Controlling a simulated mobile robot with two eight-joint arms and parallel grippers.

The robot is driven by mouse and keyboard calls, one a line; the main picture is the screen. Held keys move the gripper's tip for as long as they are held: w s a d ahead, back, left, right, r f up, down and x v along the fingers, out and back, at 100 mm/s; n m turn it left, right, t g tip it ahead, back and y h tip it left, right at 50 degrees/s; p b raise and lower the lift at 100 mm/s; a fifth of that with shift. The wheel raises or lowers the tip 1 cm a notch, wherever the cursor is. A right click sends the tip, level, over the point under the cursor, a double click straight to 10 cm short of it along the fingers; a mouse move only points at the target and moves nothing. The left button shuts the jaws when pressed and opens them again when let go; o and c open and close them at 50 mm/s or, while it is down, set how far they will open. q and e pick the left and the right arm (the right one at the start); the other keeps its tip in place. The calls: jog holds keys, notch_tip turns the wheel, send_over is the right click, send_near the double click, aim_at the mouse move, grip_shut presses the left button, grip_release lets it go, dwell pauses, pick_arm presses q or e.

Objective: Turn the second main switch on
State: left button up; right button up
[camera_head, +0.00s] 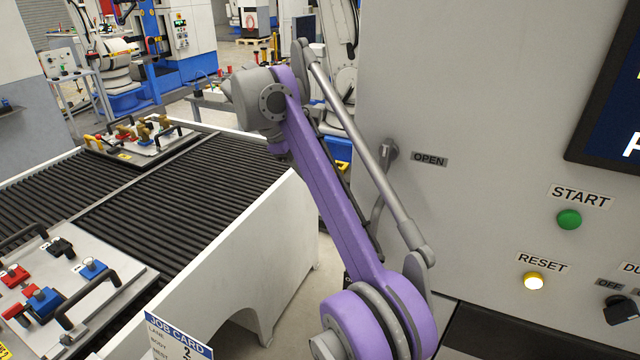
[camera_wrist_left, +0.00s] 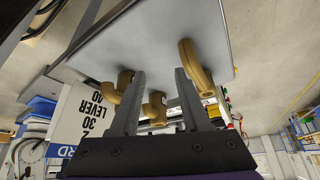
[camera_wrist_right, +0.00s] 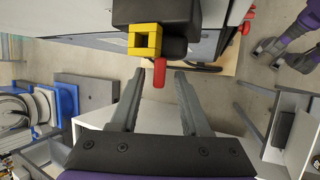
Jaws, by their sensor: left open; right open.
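In the right wrist view a switch with a yellow block (camera_wrist_right: 145,40) and a red handle (camera_wrist_right: 159,73) sits on a black housing (camera_wrist_right: 168,12). It looks like a main switch, but I cannot tell which one. My right gripper (camera_wrist_right: 157,85) is open, and the red handle shows between its fingertips; I cannot tell if they touch. My left gripper (camera_wrist_left: 160,85) is open in the left wrist view. Several brass-coloured curved fittings (camera_wrist_left: 195,65) show around its fingers under a grey plate (camera_wrist_left: 140,40). Neither gripper shows in the head view.
A purple arm of mine crosses the head view. The grey cabinet (camera_head: 480,90) carries a lever (camera_head: 388,150) by "OPEN", a green START button (camera_head: 569,219), a lit RESET button (camera_head: 533,281) and a black knob (camera_head: 620,310). A roller conveyor (camera_head: 190,190) with fixture trays (camera_head: 120,265) stands left.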

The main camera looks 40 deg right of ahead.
jog(key=shift+x, duration=0.8)
jog(key=shift+w, duration=0.15)
grip_shut()
